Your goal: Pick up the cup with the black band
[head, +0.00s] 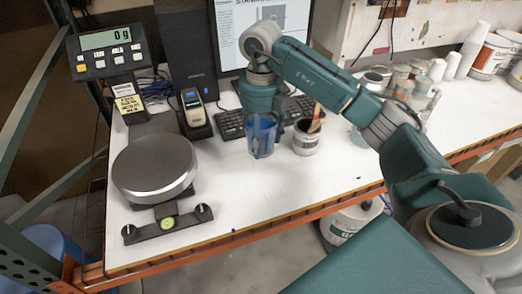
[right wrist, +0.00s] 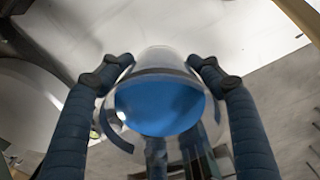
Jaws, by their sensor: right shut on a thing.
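A clear cup with blue contents (head: 261,140) is between the fingers of my right gripper (head: 264,118) in the head view, over the white table. In the right wrist view the cup (right wrist: 160,105) stands between the two blue fingers of the right gripper (right wrist: 160,78), and a dark band runs around it above the blue. The gripper is shut on the cup. The head view does not show clearly whether the cup's base touches the table. My left gripper is in neither view.
A scale (head: 155,165) reading 0 g stands at the left. A can with a brush (head: 306,138) is just right of the cup. A keyboard (head: 232,124) and label printer (head: 194,110) are behind. Bottles and stacked cups (head: 452,66) stand at the right. The front table middle is clear.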

